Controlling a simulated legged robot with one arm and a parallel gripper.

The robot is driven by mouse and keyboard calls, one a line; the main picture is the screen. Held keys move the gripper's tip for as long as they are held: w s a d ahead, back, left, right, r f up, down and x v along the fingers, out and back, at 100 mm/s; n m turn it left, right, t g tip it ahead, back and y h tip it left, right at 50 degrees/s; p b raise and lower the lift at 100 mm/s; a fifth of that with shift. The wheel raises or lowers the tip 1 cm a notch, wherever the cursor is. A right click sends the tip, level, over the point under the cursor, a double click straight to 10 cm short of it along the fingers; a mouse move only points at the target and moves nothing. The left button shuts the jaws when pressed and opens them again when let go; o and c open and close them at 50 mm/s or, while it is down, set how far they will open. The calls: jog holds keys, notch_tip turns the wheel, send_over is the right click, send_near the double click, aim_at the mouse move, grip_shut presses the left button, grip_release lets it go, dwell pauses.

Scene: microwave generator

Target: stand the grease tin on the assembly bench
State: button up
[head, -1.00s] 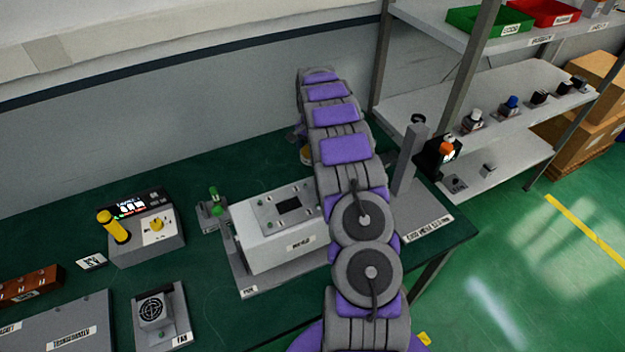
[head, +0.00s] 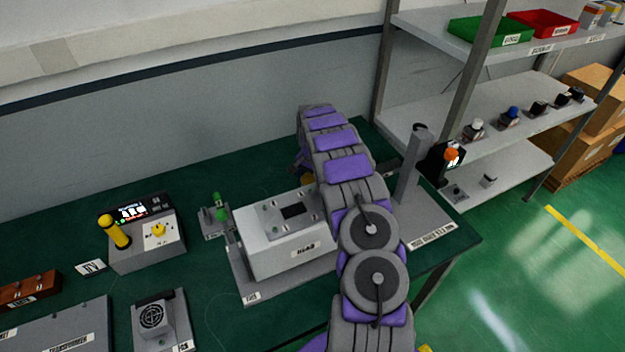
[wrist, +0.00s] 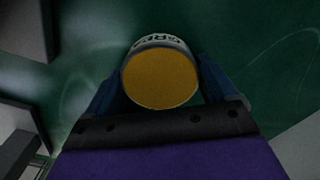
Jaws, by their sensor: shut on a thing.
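The grease tin (wrist: 160,78) is a small round can with an orange-yellow top and a pale band with partly readable dark lettering. In the wrist view it sits between the two dark blue fingers of my gripper (wrist: 160,70), which is shut on it. Dark green surface shows behind it; I cannot tell whether the tin touches it. In the head view my arm hides most of the gripper, and only a small yellowish bit (head: 307,178) shows beside the arm. The assembly bench (head: 205,295) has a dark green top.
A grey fixture block (head: 268,250) stands beside my arm, with a grey post (head: 412,165) to its right. A control box (head: 147,240) with a yellow handle and a fan unit (head: 160,320) are at left. Shelving (head: 450,115) stands at right. The rear left bench is clear.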

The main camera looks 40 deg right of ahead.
aim_at(314, 178)
jog(key=o, duration=0.9)
jog(key=shift+f, duration=0.1)
jog(key=shift+o, duration=0.8)
jog(key=shift+d, duration=0.2)
jog(key=shift+d+f, duration=0.15)
jog(key=shift+d, duration=0.2)
jog(key=shift+a, duration=0.35)
jog(key=shift+d+r, duration=0.1)
jog(key=shift+r, duration=0.15)
notch_tip(314, 178, up, 12)
jog(key=shift+p, duration=1.1)
